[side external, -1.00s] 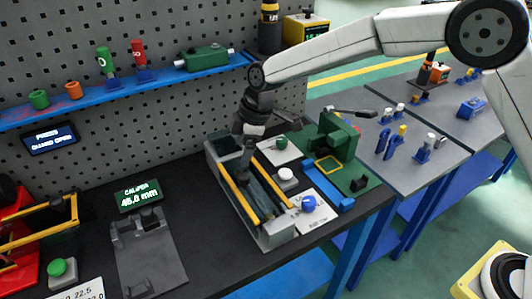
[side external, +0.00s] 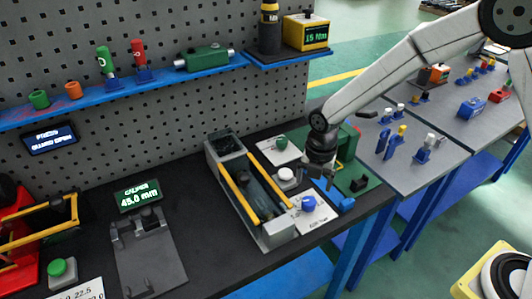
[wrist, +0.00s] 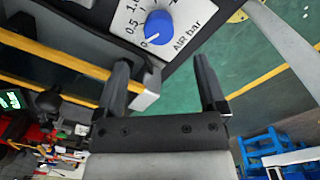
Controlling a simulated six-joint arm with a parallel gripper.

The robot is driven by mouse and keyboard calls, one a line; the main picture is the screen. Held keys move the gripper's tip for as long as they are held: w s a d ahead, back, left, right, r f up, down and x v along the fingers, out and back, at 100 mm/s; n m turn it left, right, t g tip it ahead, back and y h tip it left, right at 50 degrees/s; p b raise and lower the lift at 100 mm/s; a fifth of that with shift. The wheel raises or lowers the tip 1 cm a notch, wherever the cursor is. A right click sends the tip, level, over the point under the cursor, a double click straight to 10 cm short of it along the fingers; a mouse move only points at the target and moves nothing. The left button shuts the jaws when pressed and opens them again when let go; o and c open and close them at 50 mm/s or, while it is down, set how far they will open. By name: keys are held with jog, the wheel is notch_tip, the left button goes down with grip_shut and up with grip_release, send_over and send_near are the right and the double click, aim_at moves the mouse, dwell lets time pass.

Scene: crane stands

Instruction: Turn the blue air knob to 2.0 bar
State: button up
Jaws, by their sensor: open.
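The blue air knob (side external: 309,203) sits on a white dial plate marked "AIR bar" at the front right of the bench. In the wrist view the knob (wrist: 159,27) is at the top centre, beside scale figures such as 0 and 0.5. A pale mark on the knob points down-left, towards the 0; the higher figures are cut off or unclear. My gripper (side external: 323,181) is open and empty, pointing down above and slightly behind the knob. In the wrist view its two fingers (wrist: 161,68) are wide apart, and the knob is beyond them, untouched.
A grey fixture with yellow rails (side external: 240,190) lies just left of the dial plate. A white round button (side external: 286,174) and a green knob (side external: 282,141) stand behind it. A green block machine (side external: 352,150) is close behind my gripper. The bench's front edge is near the knob.

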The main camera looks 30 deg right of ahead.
aim_at(310, 200)
jog(key=shift+f, duration=0.15)
jog(key=shift+w+f, duration=0.1)
jog(key=shift+f, duration=3.65)
grip_shut()
